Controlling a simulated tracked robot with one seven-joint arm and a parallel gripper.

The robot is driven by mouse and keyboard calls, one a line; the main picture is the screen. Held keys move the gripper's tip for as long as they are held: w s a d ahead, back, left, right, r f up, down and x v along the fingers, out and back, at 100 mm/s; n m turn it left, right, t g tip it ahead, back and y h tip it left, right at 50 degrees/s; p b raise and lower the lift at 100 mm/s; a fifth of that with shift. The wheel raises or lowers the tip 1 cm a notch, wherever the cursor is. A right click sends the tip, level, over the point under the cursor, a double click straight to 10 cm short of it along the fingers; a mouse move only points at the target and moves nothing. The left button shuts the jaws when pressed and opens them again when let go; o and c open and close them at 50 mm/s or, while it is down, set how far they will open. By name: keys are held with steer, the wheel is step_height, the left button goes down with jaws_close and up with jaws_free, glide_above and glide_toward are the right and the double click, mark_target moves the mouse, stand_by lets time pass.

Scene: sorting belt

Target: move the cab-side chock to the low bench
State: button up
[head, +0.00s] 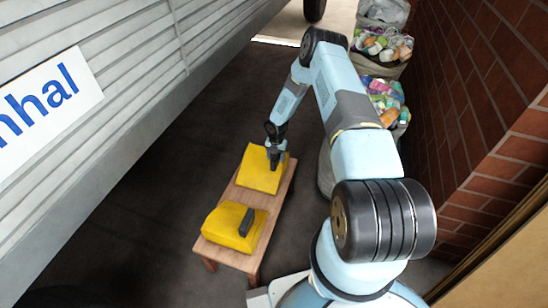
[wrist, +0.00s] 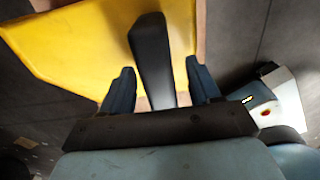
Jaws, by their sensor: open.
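Two yellow chocks are on the low wooden bench (head: 272,203) in the head view. The far chock (head: 256,178) lies at the bench's far end, under my gripper (head: 274,164). The near chock (head: 221,224), with a dark handle (head: 246,222), lies at the near end. In the wrist view my gripper (wrist: 158,78) is open, its fingers on either side of the black handle (wrist: 150,55) of the yellow chock (wrist: 75,40), with gaps between. The pictures do not show which chock is the cab-side one.
A grey slatted vehicle side (head: 120,75) with blue lettering runs along the left. Bags of cans (head: 384,45) stand at the back right against a brick wall (head: 460,110). Dark floor (head: 150,215) is clear between bench and vehicle.

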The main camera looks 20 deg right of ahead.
step_height(320, 180, up, 37)
steer(key=d+m+t+h, duration=0.1)
steer(key=d+m+h, duration=0.15)
steer(key=m, duration=0.45)
steer(key=s+r+m+t, duration=0.1)
steer(key=s+r+m, duration=0.3)
steer(key=r, duration=0.6)
steer(key=s+r+m, duration=0.3)
steer(key=s+r, duration=0.3)
steer(key=r, duration=0.4)
steer(key=s+r+m+t, duration=0.2)
steer(key=s+r+m, duration=0.5)
steer(key=s+r, duration=0.65)
steer(key=s+a+r+m+y, duration=0.1)
steer(key=s+m, duration=0.3)
steer(key=s, duration=0.5)
steer(key=s+a+r+m+t+y, duration=0.1)
steer(key=s+m, duration=0.3)
steer(key=s, duration=0.6)
steer(key=shift+s+a+t, duration=0.2)
steer(key=shift+a+t, duration=0.1)
steer(key=shift+a, duration=0.45)
steer(key=shift+r+y, duration=0.1)
steer(key=shift+y, duration=0.15)
